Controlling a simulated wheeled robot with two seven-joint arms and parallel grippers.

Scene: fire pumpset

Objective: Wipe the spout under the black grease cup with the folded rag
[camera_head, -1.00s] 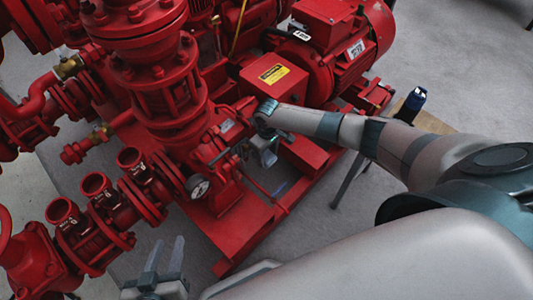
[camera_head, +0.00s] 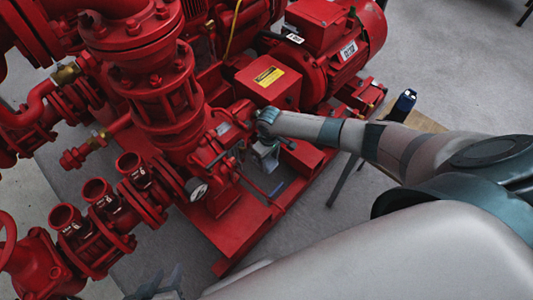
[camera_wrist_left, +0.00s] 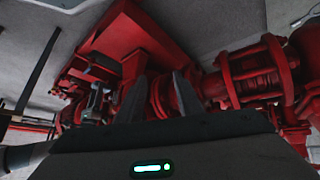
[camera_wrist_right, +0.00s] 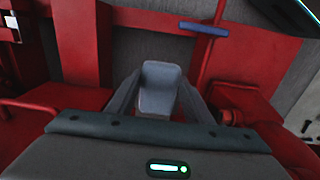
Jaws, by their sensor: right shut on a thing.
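My right gripper (camera_head: 268,158) is beside the red pump, low at the near side of the red box with the yellow label. In the right wrist view its fingers (camera_wrist_right: 160,95) are shut on a grey-blue folded piece, which looks like the folded rag (camera_wrist_right: 160,88). My left gripper (camera_head: 166,280) is at the bottom edge of the head view. In the left wrist view its two fingers (camera_wrist_left: 160,95) stand apart with nothing between them. I cannot make out the black grease cup or its spout; my right gripper and wrist cover part of that area.
A pressure gauge (camera_head: 197,190) and red manifold valves (camera_head: 100,210) stand left of my right gripper. A motor (camera_head: 335,50) is behind it. A blue bar (camera_wrist_right: 203,29) lies near the red frame.

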